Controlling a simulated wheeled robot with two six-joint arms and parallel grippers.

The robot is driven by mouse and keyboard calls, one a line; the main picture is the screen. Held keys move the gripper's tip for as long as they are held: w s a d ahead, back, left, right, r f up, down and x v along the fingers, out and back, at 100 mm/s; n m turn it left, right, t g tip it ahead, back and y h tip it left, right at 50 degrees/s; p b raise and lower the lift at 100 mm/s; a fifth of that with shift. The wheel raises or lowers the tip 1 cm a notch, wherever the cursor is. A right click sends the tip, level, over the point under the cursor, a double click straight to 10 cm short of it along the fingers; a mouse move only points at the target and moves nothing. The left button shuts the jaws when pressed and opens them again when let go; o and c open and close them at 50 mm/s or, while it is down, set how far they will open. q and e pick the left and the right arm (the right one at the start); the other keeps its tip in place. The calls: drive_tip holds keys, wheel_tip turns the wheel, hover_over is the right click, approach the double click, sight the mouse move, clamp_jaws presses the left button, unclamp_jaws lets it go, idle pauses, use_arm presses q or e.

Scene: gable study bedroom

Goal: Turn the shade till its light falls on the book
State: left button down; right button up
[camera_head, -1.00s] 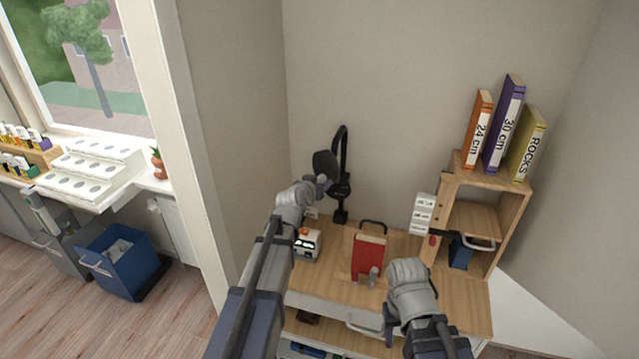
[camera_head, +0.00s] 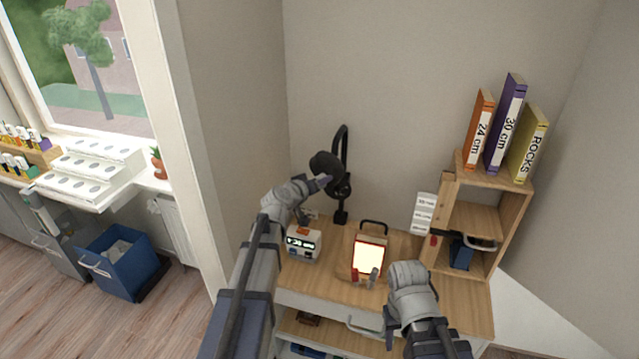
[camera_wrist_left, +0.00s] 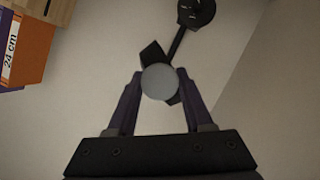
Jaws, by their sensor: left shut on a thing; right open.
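The black lamp (camera_head: 342,185) stands at the back left of the desk, with its dark shade (camera_head: 326,164) tilted on the arm. My left gripper (camera_head: 321,184) is at the shade. In the left wrist view its fingers (camera_wrist_left: 160,88) are closed around a round grey knob (camera_wrist_left: 160,80), with dark shade parts behind. The red book (camera_head: 368,256) stands on the desk right of the lamp. Its front face shows bright cream-white, with red at the edges. My right gripper (camera_head: 388,330) is open and empty at the desk's front, below and right of the book.
A white device with a dark display (camera_head: 303,244) stands left of the book. A wooden shelf unit (camera_head: 520,215) with several upright books on top stands at the right. The wall is close behind the lamp.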

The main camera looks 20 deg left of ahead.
use_arm(q)
drive_tip(key=shift+c, duration=1.5)
unclamp_jaws()
drive_tip(key=p+v, duration=0.2)
drive_tip(key=v, duration=0.5)
drive_tip(key=shift+s+r+p, duration=0.15)
drive_tip(key=shift+s+p, duration=0.15)
drive_tip(key=shift+s, duration=0.1)
drive_tip(key=shift+a, duration=0.1)
